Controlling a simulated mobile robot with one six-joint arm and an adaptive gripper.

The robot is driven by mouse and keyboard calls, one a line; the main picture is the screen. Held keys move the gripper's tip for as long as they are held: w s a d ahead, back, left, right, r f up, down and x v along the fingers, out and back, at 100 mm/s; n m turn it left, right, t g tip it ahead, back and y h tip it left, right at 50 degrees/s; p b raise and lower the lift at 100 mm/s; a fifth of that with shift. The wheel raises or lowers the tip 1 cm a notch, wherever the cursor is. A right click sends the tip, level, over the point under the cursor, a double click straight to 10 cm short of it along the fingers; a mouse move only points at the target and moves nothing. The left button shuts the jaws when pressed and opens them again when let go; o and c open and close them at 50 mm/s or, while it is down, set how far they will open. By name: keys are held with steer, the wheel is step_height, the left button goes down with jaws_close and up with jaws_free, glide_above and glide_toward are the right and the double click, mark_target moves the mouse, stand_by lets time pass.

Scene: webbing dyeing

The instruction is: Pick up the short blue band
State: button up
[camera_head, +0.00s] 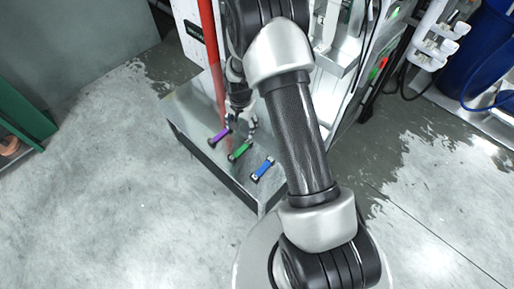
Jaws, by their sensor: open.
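The short blue band (264,169) lies on the metal table (221,171), near its front right edge. It has dark ends and is the rightmost of the three bands. My gripper (239,121) is open above the table, behind and to the left of the blue band, close to the far ends of the purple and green bands. It is apart from the blue band. My arm hides the right part of the table. Whether my fingers touch the green or purple band cannot be told.
A green band (240,150) and a purple band (219,136) lie left of the blue one. A red post (211,50) stands behind the table. A white machine frame (345,60) is at the back right, with a blue barrel (489,55) beyond.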

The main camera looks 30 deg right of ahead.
steer(key=s+d+f+m+g+p, duration=0.1)
steer(key=s+f+m, duration=0.1)
steer(key=f, duration=0.7)
steer(key=s+f+m+p, duration=0.1)
steer(key=s+f, duration=0.2)
steer(key=f, duration=0.7)
steer(key=b, duration=0.4)
glide_above(253, 178)
steer(key=f, duration=1.1)
steer(key=shift+w+a, duration=0.1)
steer(key=shift+w, duration=0.1)
steer(key=shift+s+d+f+b, duration=0.15)
steer(key=shift+f+b, duration=0.5)
steer(key=shift+f, duration=0.9)
steer(key=shift+s+d+f+b, duration=0.15)
steer(key=shift+f+b, duration=0.45)
steer(key=shift+f, duration=0.9)
steer(key=shift+a+r, duration=0.1)
steer(key=shift+c, duration=0.6)
steer(key=c, duration=1)
